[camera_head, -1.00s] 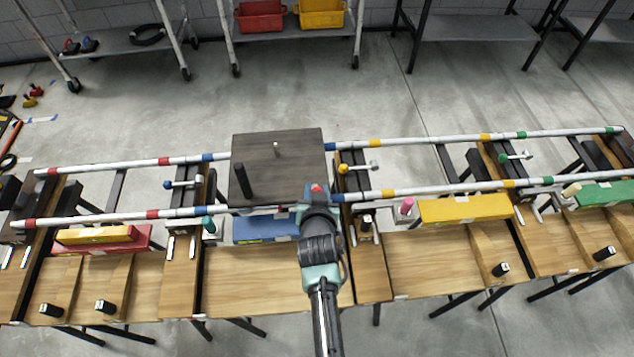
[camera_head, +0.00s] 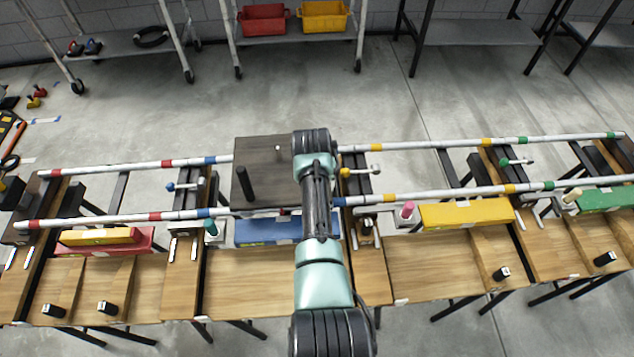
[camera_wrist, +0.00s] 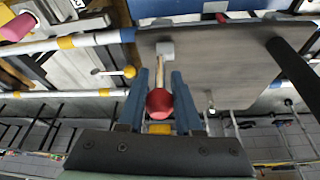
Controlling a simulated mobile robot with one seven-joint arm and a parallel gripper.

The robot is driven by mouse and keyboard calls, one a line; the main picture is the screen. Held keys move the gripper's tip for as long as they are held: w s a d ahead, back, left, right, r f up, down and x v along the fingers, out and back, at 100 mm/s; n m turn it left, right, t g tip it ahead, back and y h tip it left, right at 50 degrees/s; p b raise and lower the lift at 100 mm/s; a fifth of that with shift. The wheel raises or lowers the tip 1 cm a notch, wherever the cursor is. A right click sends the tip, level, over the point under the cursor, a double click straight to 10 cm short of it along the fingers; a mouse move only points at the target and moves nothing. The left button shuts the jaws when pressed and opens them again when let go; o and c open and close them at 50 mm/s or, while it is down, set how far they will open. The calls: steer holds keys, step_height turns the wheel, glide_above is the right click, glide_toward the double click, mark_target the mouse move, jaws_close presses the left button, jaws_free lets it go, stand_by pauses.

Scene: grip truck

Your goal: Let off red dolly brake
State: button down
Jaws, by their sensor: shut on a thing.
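The dolly is a dark flat board (camera_head: 262,170) with a black upright post (camera_head: 243,184), resting across two white rails. In the wrist view the board (camera_wrist: 235,75) fills the upper right. A brake lever with a red ball knob (camera_wrist: 159,102) comes off a grey block (camera_wrist: 165,47) at the board's edge. My gripper (camera_wrist: 160,82) has its two blue fingers on either side of this lever, closed on it by the knob. In the head view my arm covers the gripper, the red knob and the board's right edge.
A yellow-knobbed lever (camera_head: 345,172) stands close to the right of my arm, by the rails. A blue block (camera_head: 265,231) lies in front of the dolly. A yellow block (camera_head: 466,212) lies further right. Wooden benches run along the front.

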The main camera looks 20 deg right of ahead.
stand_by(0.4)
steer(key=c, duration=0.7)
jaws_free()
steer(key=shift+w, duration=0.1)
steer(key=shift+o, duration=0.2)
steer(key=shift+r, duration=0.1)
steer(key=v, duration=1.2)
steer(key=shift+r+p, duration=0.3)
steer(key=shift+r, duration=0.1)
